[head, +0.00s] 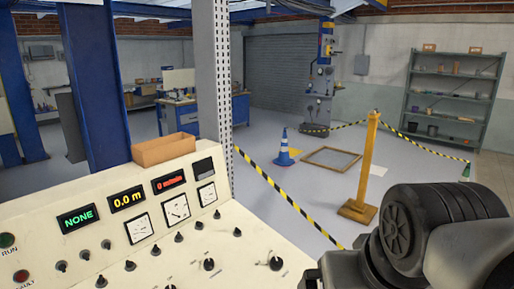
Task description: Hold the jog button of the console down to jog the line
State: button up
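The console (110,210) is a cream sloped panel at the lower left of the head view. Its displays read NONE in green (77,218), 0.0 m in yellow (127,200) and 0 m/min in red (168,182). Below them are dial gauges (176,210) and rows of small black knobs or switches (208,264). A green round light or button marked RUN (7,240) and a red one marked FAULT (21,276) sit at the left edge. I cannot pick out a button labelled jog. Part of my dark arm shows at the lower right; my gripper's fingers are not in view.
An open brown box (165,149) sits on top of the console. A grey perforated post (212,90) rises behind it. Beyond, black-and-yellow tape (290,203), a yellow post (366,165) and a blue cone (284,152) surround a floor frame (332,158). Shelves (451,98) stand at the back right.

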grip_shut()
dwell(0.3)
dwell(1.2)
